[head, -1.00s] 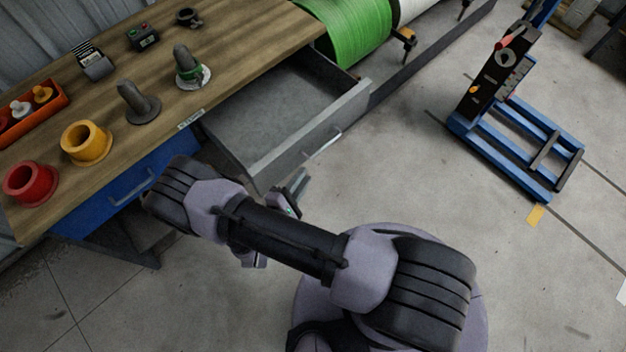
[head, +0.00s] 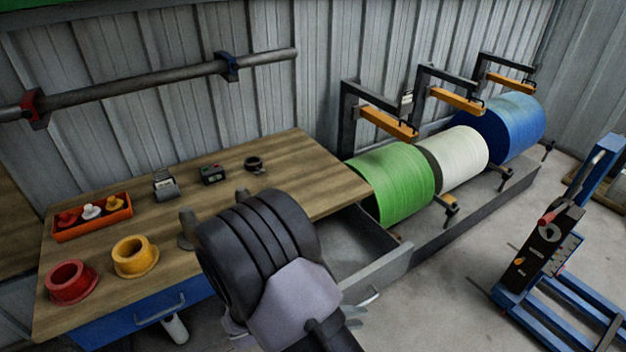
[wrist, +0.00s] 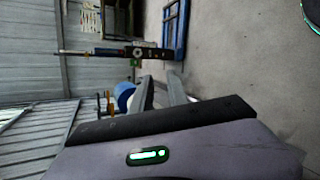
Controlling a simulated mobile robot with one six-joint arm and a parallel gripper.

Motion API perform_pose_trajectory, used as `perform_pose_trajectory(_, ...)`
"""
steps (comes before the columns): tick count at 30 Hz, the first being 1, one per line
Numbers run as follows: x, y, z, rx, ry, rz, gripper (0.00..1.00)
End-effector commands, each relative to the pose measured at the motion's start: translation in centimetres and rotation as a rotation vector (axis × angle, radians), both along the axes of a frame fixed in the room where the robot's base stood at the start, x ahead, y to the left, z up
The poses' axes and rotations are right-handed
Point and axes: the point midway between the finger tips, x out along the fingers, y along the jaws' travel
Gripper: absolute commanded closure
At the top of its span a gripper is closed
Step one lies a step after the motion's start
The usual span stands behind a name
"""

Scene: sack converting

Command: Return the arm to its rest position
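My arm rises in the foreground of the head view, its black ribbed joint in front of the bench's right part. My gripper (wrist: 161,84) shows in the wrist view with its two grey fingers apart and nothing between them. In the head view the gripper is mostly hidden behind my arm; only small grey parts show beside it, near the open drawer (head: 385,272).
The wooden bench (head: 310,160) carries a red ring (head: 72,283), a yellow ring (head: 135,257), an orange tray (head: 92,229) and a grey peg (head: 187,230), partly hidden. Green (head: 395,182), white (head: 460,160) and blue rolls (head: 513,127) stand right. A blue-framed stand (head: 545,300) is at far right.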

Motion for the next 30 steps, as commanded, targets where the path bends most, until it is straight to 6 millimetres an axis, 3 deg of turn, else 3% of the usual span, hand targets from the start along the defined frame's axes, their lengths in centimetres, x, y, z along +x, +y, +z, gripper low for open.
perform_pose_trajectory(1, -0.9, -1.5, 3.5, 0.106, -0.016, -0.136, 0.8)
perform_pose_trajectory(6, -6.6, -4.0, 12.2, 0.569, -0.09, -0.525, 0.8)
perform_pose_trajectory(10, -10.1, -3.3, 17.5, 0.973, -0.246, -0.687, 0.8)
perform_pose_trajectory(15, -12.1, -1.6, 22.9, 1.37, -0.502, -0.715, 0.8)
perform_pose_trajectory(20, -12.5, -0.9, 25.3, 1.516, -0.628, -0.686, 0.8)
perform_pose_trajectory(30, -12.5, -0.8, 25.5, 1.528, -0.635, -0.683, 0.8)
